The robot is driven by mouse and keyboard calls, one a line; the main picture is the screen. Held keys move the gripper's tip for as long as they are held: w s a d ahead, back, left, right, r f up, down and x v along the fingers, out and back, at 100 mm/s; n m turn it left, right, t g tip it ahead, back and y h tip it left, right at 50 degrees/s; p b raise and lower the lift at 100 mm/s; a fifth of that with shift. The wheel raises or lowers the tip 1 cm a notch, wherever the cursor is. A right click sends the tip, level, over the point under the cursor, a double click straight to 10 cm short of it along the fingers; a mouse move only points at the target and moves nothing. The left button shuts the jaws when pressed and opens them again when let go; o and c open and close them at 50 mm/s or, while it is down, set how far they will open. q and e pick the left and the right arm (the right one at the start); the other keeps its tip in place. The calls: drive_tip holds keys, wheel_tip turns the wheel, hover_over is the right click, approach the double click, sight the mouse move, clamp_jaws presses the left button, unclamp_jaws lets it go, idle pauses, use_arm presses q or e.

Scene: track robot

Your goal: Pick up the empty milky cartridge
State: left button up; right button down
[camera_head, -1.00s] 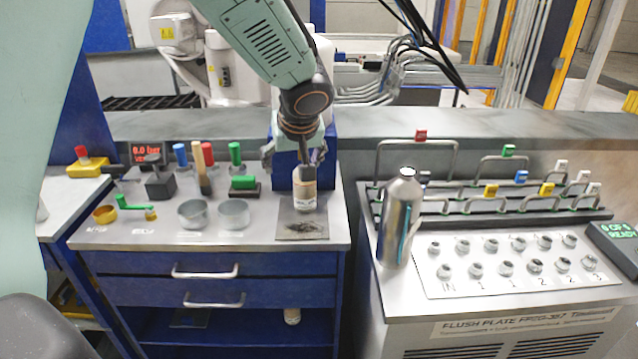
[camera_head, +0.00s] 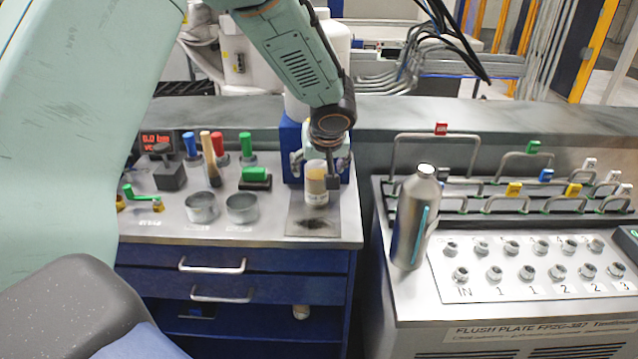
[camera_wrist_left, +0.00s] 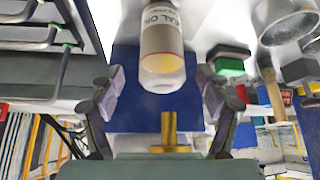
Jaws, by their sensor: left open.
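A small cartridge (camera_head: 317,186) with a pale label and an amber part stands upright on a dark plate (camera_head: 297,222) at the bench's right end. In the left wrist view the cartridge (camera_wrist_left: 162,50) shows clear walls, amber contents and a label ending in "TAL OIL". It does not look empty there. My left gripper (camera_head: 315,168) is beside its upper part, fingers spread. In the wrist view the open fingers of my left gripper (camera_wrist_left: 162,95) lie either side of the cartridge's line, with no visible contact. My right gripper is out of view.
A blue block (camera_head: 292,140) stands close behind the cartridge. Two metal cups (camera_head: 242,208) and several coloured-handled tools (camera_head: 246,150) are to the left.

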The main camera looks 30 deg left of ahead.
use_arm(q)
drive_tip(key=shift+s+a+f, duration=0.1)
drive_tip(key=shift+a+f, duration=0.25)
drive_tip(key=shift+a, duration=0.05)
drive_tip(key=shift+w+d, duration=0.2)
drive_tip(key=shift+w, duration=0.1)
drive_tip(key=c, duration=0.3)
drive_tip(key=shift+s, duration=0.2)
drive_tip(key=c, duration=0.5)
clamp_jaws()
